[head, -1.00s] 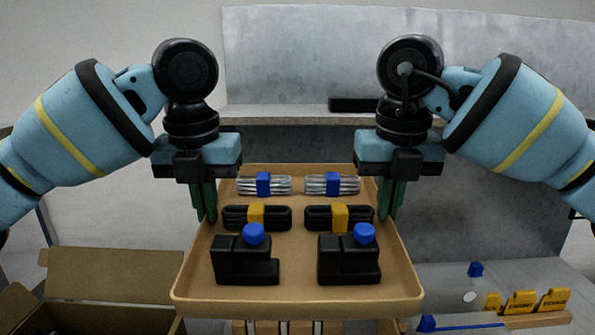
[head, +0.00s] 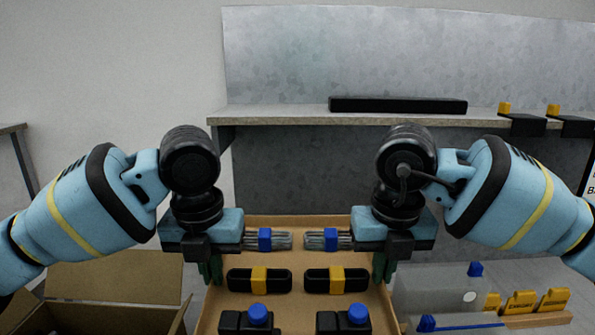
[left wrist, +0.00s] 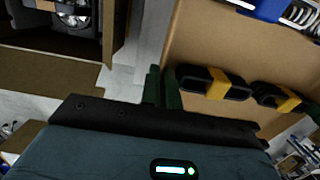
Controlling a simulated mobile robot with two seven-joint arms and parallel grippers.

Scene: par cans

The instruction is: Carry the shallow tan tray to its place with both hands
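The shallow tan tray (head: 318,221) is in the lower middle of the head view, its near end cut off by the picture edge. It carries two silvery bundles with blue bands (head: 265,239), two black loops with yellow bands (head: 259,280) and two black blocks with blue knobs (head: 258,315). My left gripper (head: 211,272) is at the tray's left wall. In the left wrist view, its green fingers (left wrist: 162,88) stand on either side of that wall, closed on it. My right gripper (head: 384,267) is at the right wall; its fingertips are partly hidden, but it appears to grip likewise.
A grey shelf (head: 290,118) lies ahead, with a long black bar (head: 397,105) and black holders with yellow blocks (head: 528,122) at right. An open cardboard box (head: 115,278) is at lower left. Yellow labelled pieces (head: 520,302) sit at lower right. Bare shelf shows left of the bar.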

